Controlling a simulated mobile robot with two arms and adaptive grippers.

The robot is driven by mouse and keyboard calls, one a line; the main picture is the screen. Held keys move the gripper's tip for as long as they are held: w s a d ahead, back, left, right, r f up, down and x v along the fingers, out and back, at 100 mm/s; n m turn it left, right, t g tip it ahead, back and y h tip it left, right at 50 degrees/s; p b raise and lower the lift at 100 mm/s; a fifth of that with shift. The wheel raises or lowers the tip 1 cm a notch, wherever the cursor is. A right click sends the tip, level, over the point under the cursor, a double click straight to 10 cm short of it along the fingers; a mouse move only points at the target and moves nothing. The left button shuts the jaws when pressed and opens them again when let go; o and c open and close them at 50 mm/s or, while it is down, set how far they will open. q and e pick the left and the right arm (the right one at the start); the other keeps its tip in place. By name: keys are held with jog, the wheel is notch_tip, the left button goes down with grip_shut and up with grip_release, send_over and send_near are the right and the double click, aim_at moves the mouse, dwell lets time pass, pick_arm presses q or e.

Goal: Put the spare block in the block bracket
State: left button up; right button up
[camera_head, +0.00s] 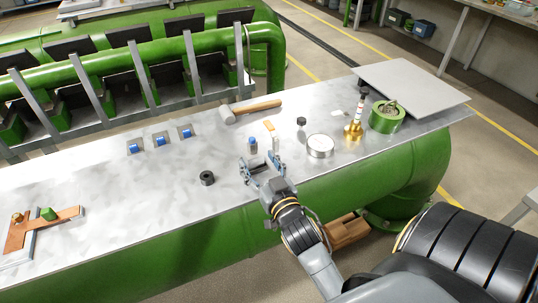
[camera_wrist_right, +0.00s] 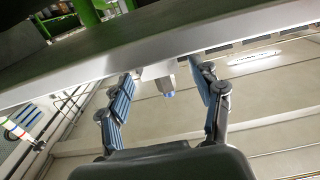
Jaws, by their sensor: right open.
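A small grey piece with a blue top (camera_head: 252,145), which looks like the spare block, stands on the metal bench top just beyond my right gripper (camera_head: 259,161). In the right wrist view the blue-ended piece (camera_wrist_right: 168,86) shows between the two spread fingers, and neither finger visibly touches it. My right gripper is open and empty. A row of blue pieces on grey plates (camera_head: 160,139) stands to the left. I cannot tell which of these is the block bracket. My left gripper is not in view.
A hammer (camera_head: 250,109) lies behind the gripper. A black ring (camera_head: 207,178) is to its left. The bench's left middle is clear.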

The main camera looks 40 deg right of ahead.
jog(key=b+v, duration=0.1)
jog(key=v, duration=0.6)
jog(key=shift+s, duration=0.35)
